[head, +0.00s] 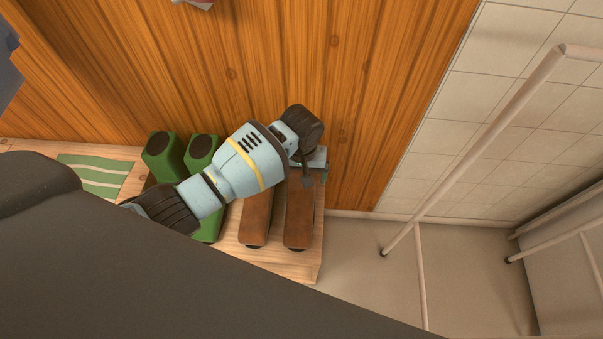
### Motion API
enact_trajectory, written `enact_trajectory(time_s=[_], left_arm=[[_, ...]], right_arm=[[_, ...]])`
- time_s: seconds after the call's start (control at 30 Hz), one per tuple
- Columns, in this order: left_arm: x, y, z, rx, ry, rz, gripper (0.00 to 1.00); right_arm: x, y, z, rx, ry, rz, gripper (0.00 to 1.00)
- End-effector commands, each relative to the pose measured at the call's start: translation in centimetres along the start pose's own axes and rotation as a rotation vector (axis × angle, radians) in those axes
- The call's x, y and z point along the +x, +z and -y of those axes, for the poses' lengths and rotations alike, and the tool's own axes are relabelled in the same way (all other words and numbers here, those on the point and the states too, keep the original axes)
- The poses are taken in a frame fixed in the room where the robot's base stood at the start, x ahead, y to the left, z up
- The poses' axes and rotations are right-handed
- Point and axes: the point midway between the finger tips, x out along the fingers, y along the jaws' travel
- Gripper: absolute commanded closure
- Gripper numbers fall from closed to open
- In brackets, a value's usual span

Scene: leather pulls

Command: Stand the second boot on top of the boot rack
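A pale wooden boot rack (305,265) stands against the wood wall in the head view. Two brown boots lie side by side at its right end, a left one (258,220) and a right one (299,217), toes toward me. My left gripper (308,180) is at the wall-side end of the right brown boot. Its fingers are small and partly hidden. I cannot tell whether they touch or grip the boot. My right gripper is not in view.
A pair of green boots (158,161) stands to the left, partly covered by my arm. A green striped mat (95,174) lies farther left. A pale rail frame (470,157) stands at the right. The floor (375,267) between is clear.

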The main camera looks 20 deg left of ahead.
Motion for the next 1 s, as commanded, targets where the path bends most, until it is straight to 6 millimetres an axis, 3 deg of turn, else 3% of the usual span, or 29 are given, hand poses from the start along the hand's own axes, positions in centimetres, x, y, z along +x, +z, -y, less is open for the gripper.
enact_trajectory(time_s=[0.53, 0.73, 1.0], left_arm=[[-9.9, -0.1, -0.1, 0.0, 0.003, -0.003, 0.09], [-11.6, -0.1, 0.0, -0.001, 0.002, -0.001, 0.09], [-11.9, 0.0, 0.0, -0.001, 0.0, 0.0, 0.09]], right_arm=[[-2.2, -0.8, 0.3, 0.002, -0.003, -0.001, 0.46], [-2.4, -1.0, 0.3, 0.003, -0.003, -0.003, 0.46], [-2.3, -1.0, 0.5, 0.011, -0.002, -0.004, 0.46]])
